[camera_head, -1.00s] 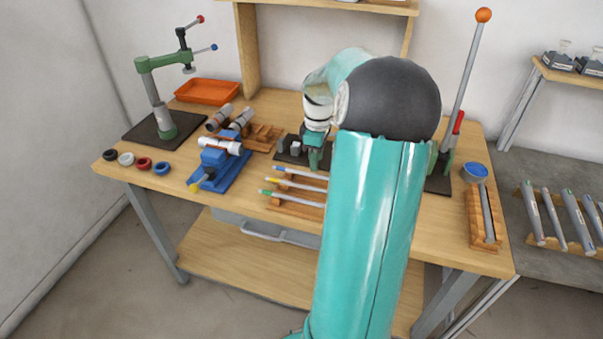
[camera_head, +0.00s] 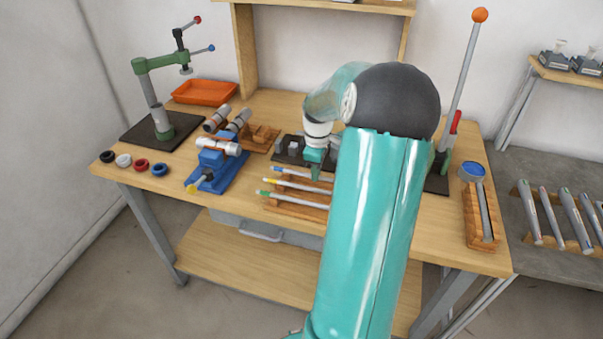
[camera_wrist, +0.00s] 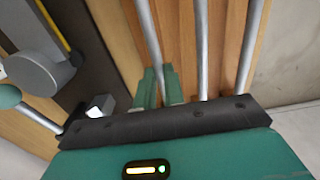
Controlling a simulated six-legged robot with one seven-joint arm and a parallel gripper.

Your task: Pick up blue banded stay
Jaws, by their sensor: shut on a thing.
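The blue banded stay (camera_head: 292,173) is a thin grey rod with a blue band at its left end. It is the rearmost of three stays in a wooden rack (camera_head: 283,207) on the bench. My gripper (camera_head: 316,174) is at its right part, partly hidden by my arm. In the wrist view, my gripper (camera_wrist: 158,88) is shut on the leftmost rod, the blue banded stay (camera_wrist: 150,40), with a green finger on each side. I cannot tell any lift off the rack. The yellow (camera_head: 290,185) and green (camera_head: 285,198) banded stays lie in front.
A dark plate with grey blocks (camera_head: 288,147) lies just behind the rack. A blue fixture (camera_head: 215,170) stands to the left, and a lever press (camera_head: 462,100) to the right. The bench front edge is close to the rack.

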